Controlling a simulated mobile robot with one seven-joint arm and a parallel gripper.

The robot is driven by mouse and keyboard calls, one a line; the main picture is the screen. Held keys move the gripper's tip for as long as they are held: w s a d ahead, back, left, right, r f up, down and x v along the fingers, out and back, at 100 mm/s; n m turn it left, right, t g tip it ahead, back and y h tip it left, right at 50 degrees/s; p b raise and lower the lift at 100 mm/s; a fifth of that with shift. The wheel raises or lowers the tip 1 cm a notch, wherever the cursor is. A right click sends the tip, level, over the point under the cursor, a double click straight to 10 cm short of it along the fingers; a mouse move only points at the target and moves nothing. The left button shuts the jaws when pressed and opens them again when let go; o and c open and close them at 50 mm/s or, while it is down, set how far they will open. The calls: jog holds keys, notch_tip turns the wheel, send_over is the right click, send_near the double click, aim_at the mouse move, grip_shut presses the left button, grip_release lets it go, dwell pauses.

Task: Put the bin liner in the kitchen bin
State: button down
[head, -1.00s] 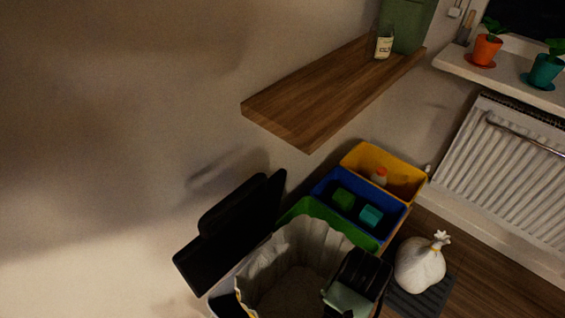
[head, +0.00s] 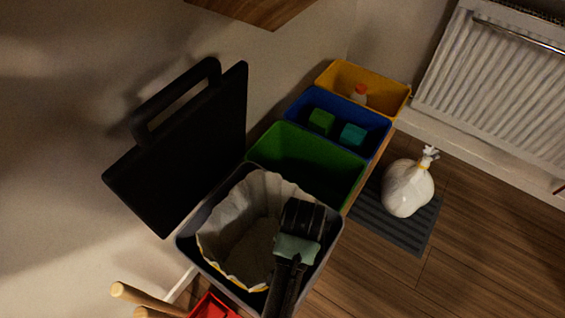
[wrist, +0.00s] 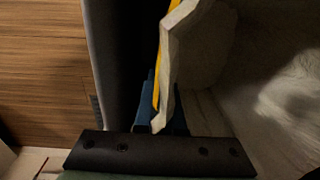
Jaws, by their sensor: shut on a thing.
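The white bin liner (head: 222,232) with a yellow band at its rim is spread open inside the mouth of the dark grey kitchen bin (head: 188,248). Its left rim stands close to the bin's wall; its lower part is hidden. The bin's black lid (head: 185,165) stands open. My gripper (head: 303,218) is over the right side of the bin's mouth, with its fingertips hidden in the head view. In the wrist view, my gripper's blue fingers (wrist: 160,112) are shut on the liner's rim (wrist: 172,75), beside the bin's grey wall (wrist: 101,60).
Green (head: 310,165), blue (head: 375,135) and yellow (head: 385,88) bins stand in a row behind the kitchen bin. A tied white bag (head: 407,188) sits on a grey mat (head: 395,230) at right. A red object (head: 212,308) and wooden rods (head: 145,298) are at lower left.

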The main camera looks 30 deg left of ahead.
notch_tip(320, 180, down, 14)
jog(key=b, duration=0.6)
jog(key=shift+f, duration=0.25)
jog(key=shift+f+b, duration=0.35)
jog(key=shift+f, duration=0.2)
jog(key=c, duration=1)
grip_release()
jog(key=r+p, duration=0.2)
jog(key=r, duration=0.2)
jog(key=r+p, duration=0.2)
jog(key=r, duration=0.2)
jog(key=r+p, duration=0.2)
jog(key=r, duration=0.3)
jog(key=shift+d+r+p, duration=0.1)
jog(key=shift+d+p, duration=0.2)
jog(key=shift+p, duration=0.05)
